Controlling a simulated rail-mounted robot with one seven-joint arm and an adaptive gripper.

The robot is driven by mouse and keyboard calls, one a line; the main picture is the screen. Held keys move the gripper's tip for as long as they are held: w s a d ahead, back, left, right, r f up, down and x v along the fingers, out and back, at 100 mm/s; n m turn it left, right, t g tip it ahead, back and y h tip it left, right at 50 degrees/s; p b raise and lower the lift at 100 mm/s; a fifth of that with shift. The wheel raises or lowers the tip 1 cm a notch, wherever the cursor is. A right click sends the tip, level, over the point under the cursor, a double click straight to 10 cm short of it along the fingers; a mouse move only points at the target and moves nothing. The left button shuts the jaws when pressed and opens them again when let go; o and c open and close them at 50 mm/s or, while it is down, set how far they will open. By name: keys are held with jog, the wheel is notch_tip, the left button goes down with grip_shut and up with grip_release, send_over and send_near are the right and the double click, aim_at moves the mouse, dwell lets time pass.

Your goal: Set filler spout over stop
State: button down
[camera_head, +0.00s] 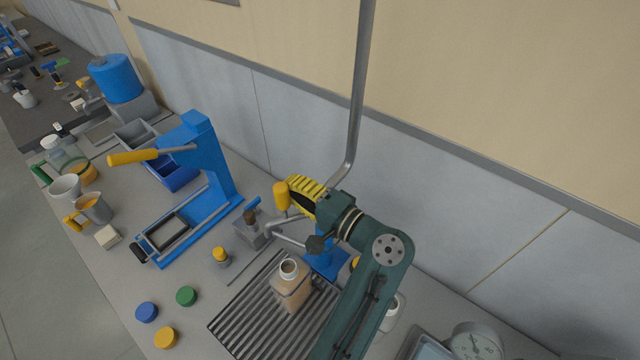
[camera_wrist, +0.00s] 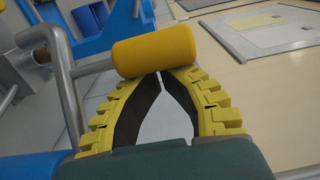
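The filler has a blue post (camera_head: 325,262) and a bent grey spout tube (camera_head: 288,240), with an upright yellow handle (camera_head: 281,197). In the wrist view the yellow handle (camera_wrist: 152,52) lies across the fingertips, and a grey tube (camera_wrist: 62,85) bends down at the left. My gripper (camera_head: 291,184) has yellow ribbed fingers and is beside the handle. Its fingertips (camera_wrist: 161,74) nearly meet, with nothing seen between them; whether they touch the handle is unclear. A tan open-necked container (camera_head: 292,291) stands on the slatted tray (camera_head: 235,322). I cannot clearly identify the stop.
A grey block with a brown knob (camera_head: 250,230) stands left of the spout. A blue lever press (camera_head: 213,165) is farther left. Blue (camera_head: 146,312), green (camera_head: 186,296) and yellow (camera_head: 166,337) caps lie in front. A dial gauge (camera_head: 475,342) is at lower right. The wall rises behind.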

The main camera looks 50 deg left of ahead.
jog(key=shift+s+d+p, duration=0.45)
jog(key=shift+d+p, duration=0.3)
jog(key=shift+p, duration=0.1)
jog(key=shift+s+d+p, duration=0.4)
jog(key=shift+d+p, duration=0.35)
jog(key=shift+p, duration=0.1)
jog(key=shift+d, duration=0.1)
